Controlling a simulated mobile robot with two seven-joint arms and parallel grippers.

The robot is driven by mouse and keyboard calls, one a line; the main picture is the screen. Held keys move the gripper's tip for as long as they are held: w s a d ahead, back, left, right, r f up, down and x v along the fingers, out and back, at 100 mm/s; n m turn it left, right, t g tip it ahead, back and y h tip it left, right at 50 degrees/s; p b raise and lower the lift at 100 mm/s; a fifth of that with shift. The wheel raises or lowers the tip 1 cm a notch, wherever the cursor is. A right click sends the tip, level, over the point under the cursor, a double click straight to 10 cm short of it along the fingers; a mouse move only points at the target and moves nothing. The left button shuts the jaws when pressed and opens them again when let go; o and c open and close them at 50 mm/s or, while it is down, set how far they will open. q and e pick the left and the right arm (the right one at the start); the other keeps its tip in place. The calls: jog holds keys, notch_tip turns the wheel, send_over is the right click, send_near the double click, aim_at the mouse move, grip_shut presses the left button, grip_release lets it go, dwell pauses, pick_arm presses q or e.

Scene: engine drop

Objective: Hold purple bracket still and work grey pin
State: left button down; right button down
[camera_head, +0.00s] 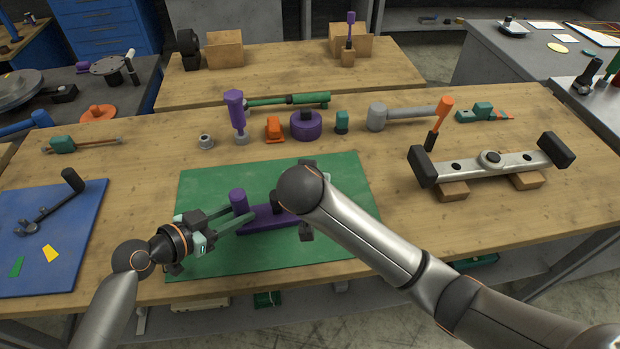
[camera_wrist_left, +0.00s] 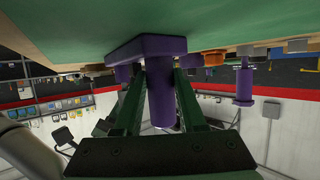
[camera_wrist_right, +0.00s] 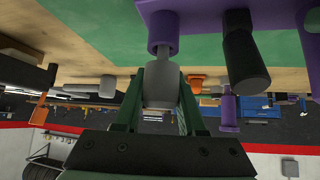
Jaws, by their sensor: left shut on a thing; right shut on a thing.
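The purple bracket (camera_head: 258,219) lies on the green mat (camera_head: 330,240), with a purple post (camera_head: 238,200) at its left end and a dark knob (camera_head: 277,203) near its middle. My left gripper (camera_wrist_left: 161,85) is shut on the purple post (camera_wrist_left: 162,105), one finger on each side. My right gripper (camera_wrist_right: 163,75) is shut on the grey head of the grey pin (camera_wrist_right: 163,90). The pin's thin shank meets a purple collar (camera_wrist_right: 163,30) of the bracket; how deep it sits is hidden. In the head view my right wrist covers the pin and the bracket's right end.
Behind the mat stand a purple-handled tool (camera_head: 236,112), an orange block (camera_head: 274,130), a purple disc (camera_head: 306,126) and a grey mallet (camera_head: 378,116). A metal bar with black ends (camera_head: 470,165) rests on wooden blocks at right. A blue mat (camera_head: 60,250) lies at left.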

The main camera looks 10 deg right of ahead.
jog(key=shift+r, duration=1.2)
dwell(0.3)
jog(key=shift+r, duration=0.95)
jog(key=shift+r, duration=0.1)
jog(key=shift+r, duration=0.85)
pick_arm(q)
jog(key=shift+c, duration=2)
grip_release()
jog(key=shift+r, duration=0.1)
